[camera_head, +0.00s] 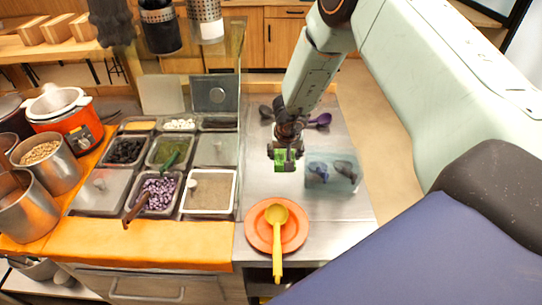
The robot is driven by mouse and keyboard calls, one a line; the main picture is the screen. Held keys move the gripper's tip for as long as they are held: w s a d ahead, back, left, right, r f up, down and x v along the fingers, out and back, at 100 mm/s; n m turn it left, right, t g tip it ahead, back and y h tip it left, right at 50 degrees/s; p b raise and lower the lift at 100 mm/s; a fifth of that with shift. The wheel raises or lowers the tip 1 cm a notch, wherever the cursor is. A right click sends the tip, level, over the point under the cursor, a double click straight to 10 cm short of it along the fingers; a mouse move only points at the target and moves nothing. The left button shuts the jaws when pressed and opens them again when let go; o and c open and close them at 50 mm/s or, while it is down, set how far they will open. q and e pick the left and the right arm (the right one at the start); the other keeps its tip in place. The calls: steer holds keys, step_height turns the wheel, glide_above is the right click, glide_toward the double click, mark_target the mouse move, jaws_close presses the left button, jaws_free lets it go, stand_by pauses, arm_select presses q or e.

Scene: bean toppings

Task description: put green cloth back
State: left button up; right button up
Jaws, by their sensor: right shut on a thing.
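My right gripper (286,163) points down over the steel counter in the middle of the camera_head view. It is shut on a green cloth (281,155), of which only a small patch shows between and beside the fingers. The cloth seems to be held above the counter, just left of a clear container (346,186) with purple and dark things inside. Whether the cloth touches the counter is hard to tell. My left gripper does not show.
An orange plate (256,237) with a yellow ladle (277,226) lies near the counter's front. A purple spoon (321,120) lies behind the gripper. Topping trays (209,213) fill the left side, beside steel pots (27,213) and an orange cooker (84,136). The counter left of the container is mostly clear.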

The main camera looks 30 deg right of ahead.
mark_target(285, 155)
step_height(285, 155, up, 9)
steer(key=shift+r, duration=0.25)
steer(key=shift+s+a+f, duration=0.1)
steer(key=shift+s, duration=0.1)
